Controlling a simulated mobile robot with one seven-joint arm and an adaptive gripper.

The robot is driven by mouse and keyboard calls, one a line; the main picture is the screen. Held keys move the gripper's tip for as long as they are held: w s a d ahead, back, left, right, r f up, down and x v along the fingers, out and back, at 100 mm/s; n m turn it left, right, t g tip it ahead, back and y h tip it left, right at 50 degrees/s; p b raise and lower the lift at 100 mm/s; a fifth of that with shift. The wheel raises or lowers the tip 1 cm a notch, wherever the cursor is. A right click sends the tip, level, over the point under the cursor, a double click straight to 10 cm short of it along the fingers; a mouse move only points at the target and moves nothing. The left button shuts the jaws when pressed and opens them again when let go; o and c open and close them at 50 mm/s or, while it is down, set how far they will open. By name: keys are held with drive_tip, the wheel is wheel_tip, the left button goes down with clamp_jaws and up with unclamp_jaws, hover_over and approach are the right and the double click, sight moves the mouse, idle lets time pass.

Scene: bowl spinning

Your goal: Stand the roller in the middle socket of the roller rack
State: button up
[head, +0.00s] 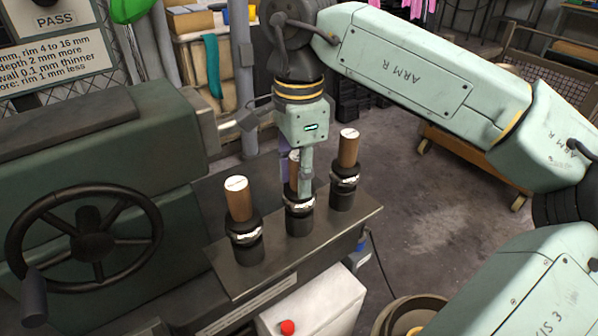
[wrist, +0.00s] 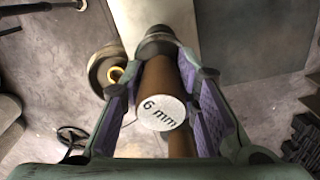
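The roller rack (head: 222,272) is a dark plate on the machine with three dark sockets in a row. The roller (head: 294,157) has a brown handle with a white top and stands upright at the middle socket (head: 299,222). Its top reads "6 mm" in the wrist view (wrist: 163,113). Similar rollers stand upright in the left socket (head: 239,203) and the right socket (head: 348,150). My gripper (head: 296,175) points down around the middle roller. Its purple pads (wrist: 160,85) stand on both sides of the handle, seemingly with gaps. The finger partly hides the roller in the head view.
A large black handwheel (head: 85,240) and green machine housing (head: 130,130) stand left of the rack. A white box with a red button (head: 287,327) is in front. A round container (head: 415,318) stands lower right. Floor right of the rack is clear.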

drive_tip(key=o, duration=0.4)
drive_tip(key=shift+o, duration=0.2)
wheel_tip(320, 180, up, 12)
idle(0.5)
